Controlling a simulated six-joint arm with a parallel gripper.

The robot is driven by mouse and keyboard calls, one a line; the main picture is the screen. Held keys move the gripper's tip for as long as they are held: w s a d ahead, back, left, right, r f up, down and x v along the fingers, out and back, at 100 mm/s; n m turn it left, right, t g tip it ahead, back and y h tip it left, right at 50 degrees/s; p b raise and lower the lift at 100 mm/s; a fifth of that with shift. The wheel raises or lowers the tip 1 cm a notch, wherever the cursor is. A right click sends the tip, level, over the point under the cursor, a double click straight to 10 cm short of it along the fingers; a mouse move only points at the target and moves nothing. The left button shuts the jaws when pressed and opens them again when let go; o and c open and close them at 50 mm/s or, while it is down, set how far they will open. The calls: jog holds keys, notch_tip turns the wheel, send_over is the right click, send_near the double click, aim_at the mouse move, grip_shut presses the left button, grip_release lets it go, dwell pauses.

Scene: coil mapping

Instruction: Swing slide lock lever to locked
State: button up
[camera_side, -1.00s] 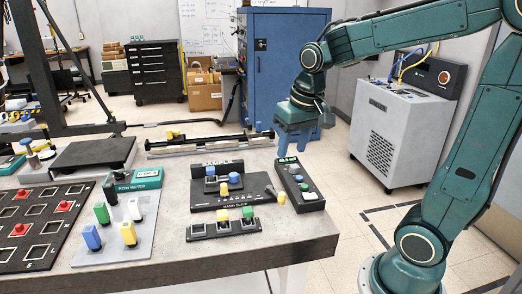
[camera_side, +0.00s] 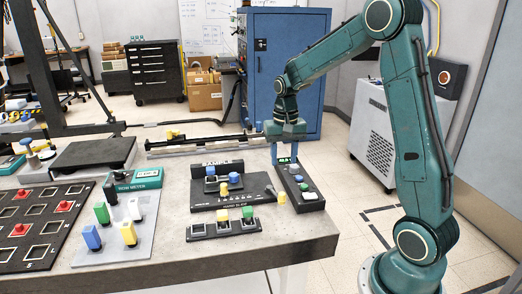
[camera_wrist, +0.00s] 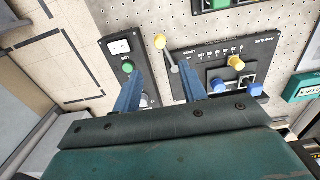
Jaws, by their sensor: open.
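In the side view the yellow knob (camera_side: 281,198) shows at the right front of the black panel (camera_side: 205,201). My gripper (camera_side: 286,157) is over the far end of the button box, behind the knob. In the wrist view my gripper (camera_wrist: 159,68) has its two blue fingers apart, with the lever appearing between and beyond the tips. Nothing is held. The lever's pivot is small and hard to make out.
A black button box (camera_side: 309,202) stands close to the panel's right. Blue and yellow knobs (camera_side: 235,178) stand on the panel. A black tray with coloured blocks (camera_side: 222,228) lies in front. A long rail (camera_side: 200,146) lies behind.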

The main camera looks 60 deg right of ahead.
aim_at(282, 193)
jog(key=shift+f, duration=0.2)
notch_tip(282, 193, down, 13)
jog(key=shift+f, duration=0.2)
dwell(0.5)
grip_shut()
